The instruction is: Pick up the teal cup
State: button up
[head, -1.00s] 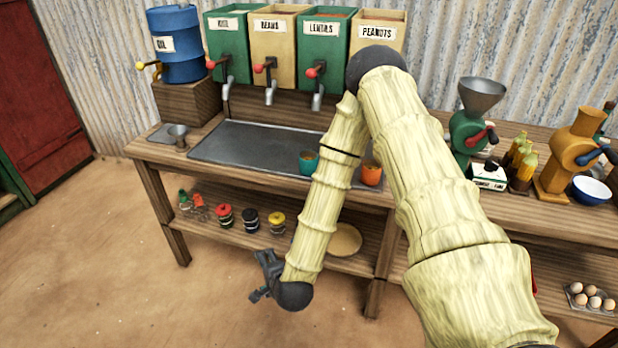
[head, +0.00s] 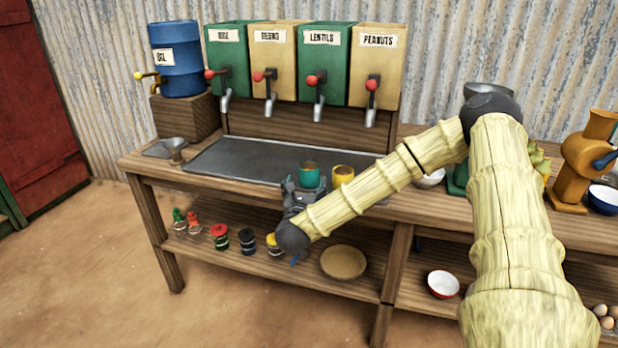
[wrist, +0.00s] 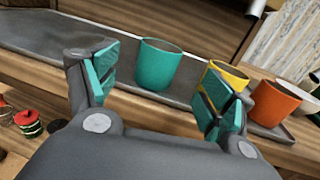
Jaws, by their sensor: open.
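The teal cup (head: 309,175) stands upright on the grey metal tray at the counter's front. In the wrist view the teal cup (wrist: 158,64) sits ahead of and between my two fingers. My gripper (head: 298,187) is at the counter's front edge, just left of and in front of the cup. In the wrist view my gripper (wrist: 158,92) has its teal-padded fingers spread wide, with nothing held between them. The cup looks apart from the fingers.
A yellow cup (head: 342,175) stands close right of the teal cup, and an orange cup (wrist: 272,103) is further right. The grey tray (head: 235,158) is clear to the left. Dispenser taps (head: 318,102) hang behind. A shelf (head: 215,258) with jars lies below.

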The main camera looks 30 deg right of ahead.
aim_at(308, 175)
jog(key=shift+p+x, duration=0.6)
jog(key=shift+x, duration=3.75)
jog(key=c, duration=1.2)
